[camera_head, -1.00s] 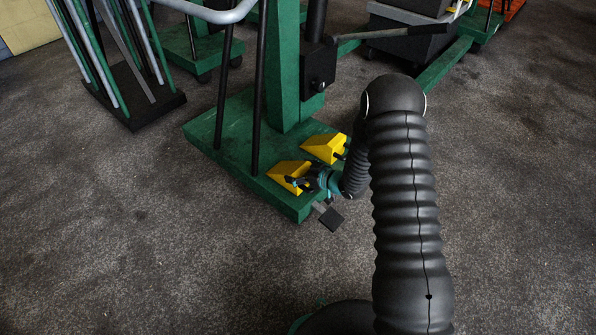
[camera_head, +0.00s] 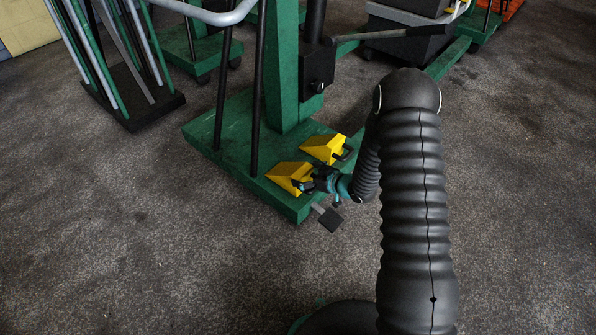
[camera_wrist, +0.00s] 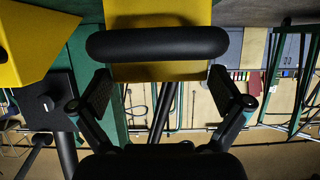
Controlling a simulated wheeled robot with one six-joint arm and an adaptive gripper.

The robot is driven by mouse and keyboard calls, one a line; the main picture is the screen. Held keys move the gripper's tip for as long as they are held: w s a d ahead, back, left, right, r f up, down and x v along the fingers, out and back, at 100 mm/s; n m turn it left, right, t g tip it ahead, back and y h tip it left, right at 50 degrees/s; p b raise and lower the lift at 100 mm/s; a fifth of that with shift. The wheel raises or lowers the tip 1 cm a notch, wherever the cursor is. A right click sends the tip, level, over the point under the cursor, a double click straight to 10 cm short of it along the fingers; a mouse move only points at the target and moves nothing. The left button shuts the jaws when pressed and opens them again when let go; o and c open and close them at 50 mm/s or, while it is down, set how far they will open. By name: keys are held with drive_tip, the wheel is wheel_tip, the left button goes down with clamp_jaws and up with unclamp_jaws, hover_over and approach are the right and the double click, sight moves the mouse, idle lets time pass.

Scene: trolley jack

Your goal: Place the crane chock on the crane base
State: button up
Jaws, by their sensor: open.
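Two yellow wedge-shaped chocks rest on the green crane base (camera_head: 225,137). The nearer chock (camera_head: 286,175) sits at the base's front corner, and the farther chock (camera_head: 322,148) is just behind it. My gripper (camera_head: 304,186) is at the right side of the nearer chock. In the wrist view, my open gripper (camera_wrist: 165,95) has its fingers apart, either side of and below the nearer chock's black handle (camera_wrist: 157,43). That chock's yellow body (camera_wrist: 158,13) shows around the handle, and the farther chock (camera_wrist: 35,40) shows at left. No grip on the handle is visible.
A green crane mast (camera_head: 283,70) and thin black posts rise from the base. A dark pedal (camera_head: 331,219) sticks out at its front corner. A rack of green and grey poles (camera_head: 128,60) stands at left. The floor in front is clear.

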drive_tip(key=v, duration=0.8)
drive_tip(key=w+d+r+m+t+h, duration=0.1)
drive_tip(key=w+d+r+h, duration=0.15)
drive_tip(key=r, duration=0.25)
drive_tip(key=w+d+r+h, duration=0.1)
drive_tip(key=d+r+h, duration=0.25)
drive_tip(key=r, duration=0.25)
drive_tip(key=s+d+r+m+h, duration=0.2)
drive_tip(key=s+d+r, duration=0.1)
drive_tip(key=r, duration=0.3)
drive_tip(key=s+d+r+m+h, duration=0.2)
drive_tip(key=s+d+r, duration=0.15)
drive_tip(key=r, duration=0.25)
drive_tip(key=s+d+r+m+g+h, duration=0.15)
drive_tip(key=s+r+m, duration=0.25)
drive_tip(key=s+r, duration=0.6)
drive_tip(key=s+a+m+g, duration=0.1)
drive_tip(key=s+a+g, duration=0.1)
drive_tip(key=s, duration=1.6)
drive_tip(key=shift+a+y, duration=0.35)
drive_tip(key=shift+a, duration=0.35)
drive_tip(key=shift+s, duration=0.1)
